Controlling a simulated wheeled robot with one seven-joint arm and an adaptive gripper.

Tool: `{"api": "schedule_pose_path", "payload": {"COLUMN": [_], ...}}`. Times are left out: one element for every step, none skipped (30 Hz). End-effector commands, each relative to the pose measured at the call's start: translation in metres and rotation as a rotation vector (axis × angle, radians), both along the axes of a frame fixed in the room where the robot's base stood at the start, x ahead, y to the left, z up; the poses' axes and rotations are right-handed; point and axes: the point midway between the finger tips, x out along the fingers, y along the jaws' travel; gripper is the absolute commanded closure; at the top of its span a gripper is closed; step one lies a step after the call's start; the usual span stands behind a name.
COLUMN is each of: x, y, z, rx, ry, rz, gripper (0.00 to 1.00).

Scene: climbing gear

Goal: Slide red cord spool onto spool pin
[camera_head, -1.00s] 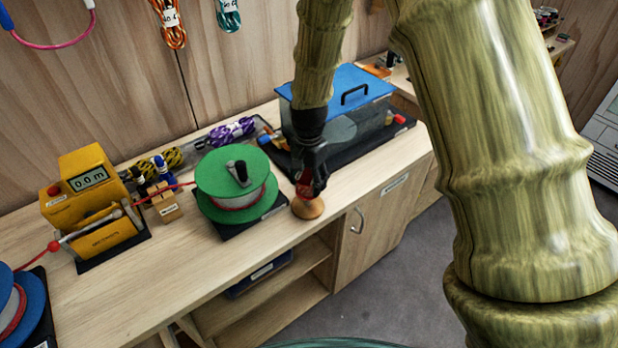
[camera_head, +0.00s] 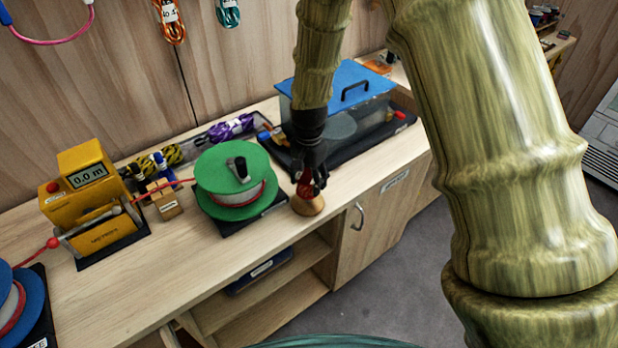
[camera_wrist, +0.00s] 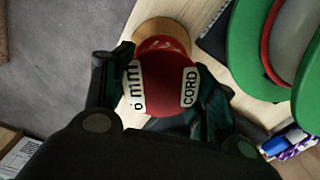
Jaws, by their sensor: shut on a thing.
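The red cord spool (camera_wrist: 160,80) is between my gripper's fingers (camera_wrist: 158,95), with white labels reading "6 mm" and "CORD" in the wrist view. A wooden flange (camera_wrist: 163,38) shows at its far end. In the head view my gripper (camera_head: 311,180) points down and is shut on the spool's red part. The spool's wooden flange (camera_head: 307,205) is below the fingers at the bench's front edge, right of the green reel. I cannot tell whether it touches the bench. I cannot make out a spool pin in either view.
A large green reel (camera_head: 232,167) stands close left of the spool. Behind is a clear bin with a blue lid (camera_head: 345,84). A yellow meter (camera_head: 90,205) and a blue reel (camera_head: 15,300) are further left. The bench front (camera_head: 190,270) is clear.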

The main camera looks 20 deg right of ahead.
Motion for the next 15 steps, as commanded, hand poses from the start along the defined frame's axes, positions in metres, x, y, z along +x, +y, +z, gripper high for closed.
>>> {"api": "schedule_pose_path", "payload": {"x": [0.0, 0.0, 0.0, 0.0, 0.0, 0.0, 0.0, 0.0, 0.0, 0.0, 0.0, 0.0, 0.0, 0.0, 0.0], "y": [0.0, 0.0, 0.0, 0.0, 0.0, 0.0, 0.0, 0.0, 0.0, 0.0, 0.0, 0.0, 0.0, 0.0, 0.0], "z": [-0.002, -0.002, -0.003, -0.004, -0.005, -0.005, -0.006, -0.007, -0.008, -0.008, -0.009, -0.01, -0.011, -0.011, -0.012], "rx": [0.0, 0.0, 0.0, 0.0, 0.0, 0.0, 0.0, 0.0, 0.0, 0.0, 0.0, 0.0, 0.0, 0.0, 0.0], "ry": [0.0, 0.0, 0.0, 0.0, 0.0, 0.0, 0.0, 0.0, 0.0, 0.0, 0.0, 0.0, 0.0, 0.0, 0.0], "rz": [0.0, 0.0, 0.0, 0.0, 0.0, 0.0, 0.0, 0.0, 0.0, 0.0, 0.0, 0.0, 0.0, 0.0, 0.0], "gripper": [0.68, 0.68, 0.68, 0.68, 0.68, 0.68, 0.68, 0.68, 0.68, 0.68, 0.68, 0.68, 0.68, 0.68, 0.68]}}
